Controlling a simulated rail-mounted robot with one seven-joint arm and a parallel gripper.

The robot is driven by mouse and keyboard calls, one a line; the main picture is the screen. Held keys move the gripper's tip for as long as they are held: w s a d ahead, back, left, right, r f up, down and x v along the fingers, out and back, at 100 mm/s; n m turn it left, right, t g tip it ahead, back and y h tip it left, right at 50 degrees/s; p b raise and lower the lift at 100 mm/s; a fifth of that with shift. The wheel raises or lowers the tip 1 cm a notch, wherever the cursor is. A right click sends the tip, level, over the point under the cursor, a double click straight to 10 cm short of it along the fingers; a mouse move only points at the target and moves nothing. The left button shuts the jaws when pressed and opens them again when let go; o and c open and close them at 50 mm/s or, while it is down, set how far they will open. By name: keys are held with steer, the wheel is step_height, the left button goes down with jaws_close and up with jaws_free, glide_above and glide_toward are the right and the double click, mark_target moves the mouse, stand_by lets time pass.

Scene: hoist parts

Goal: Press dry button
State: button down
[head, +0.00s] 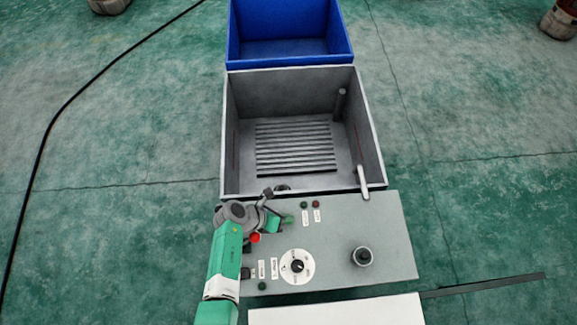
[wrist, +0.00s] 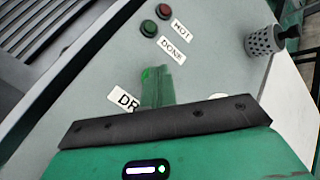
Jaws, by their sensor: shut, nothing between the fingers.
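The grey control panel (head: 335,225) carries buttons, lights, a dial and labels. In the wrist view a white label starting "DR" (wrist: 123,98) lies on the panel, its right part covered by my gripper (wrist: 157,76). The green fingers are shut and empty, pointing down at the panel beside that label. In the head view my gripper (head: 286,219) is over the panel's upper left part. The dry button itself cannot be made out and may be hidden by the gripper. I cannot tell whether the fingertips touch the panel.
A green light (wrist: 148,28) and a red light (wrist: 164,11) sit by labels DONE and HOT. A red button (head: 255,238) is close to my arm. A white dial (head: 297,266) and a dark knob (head: 362,257) lie lower. Behind are a grey tank (head: 232,150) and blue bin (head: 278,61).

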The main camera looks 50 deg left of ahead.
steer(key=shift+r+p, duration=0.8)
steer(key=shift+p, duration=0.1)
step_height(320, 180, up, 5)
steer(key=p, duration=0.5)
steer(key=shift+r+p, duration=0.15)
steer(key=shift+p, duration=0.25)
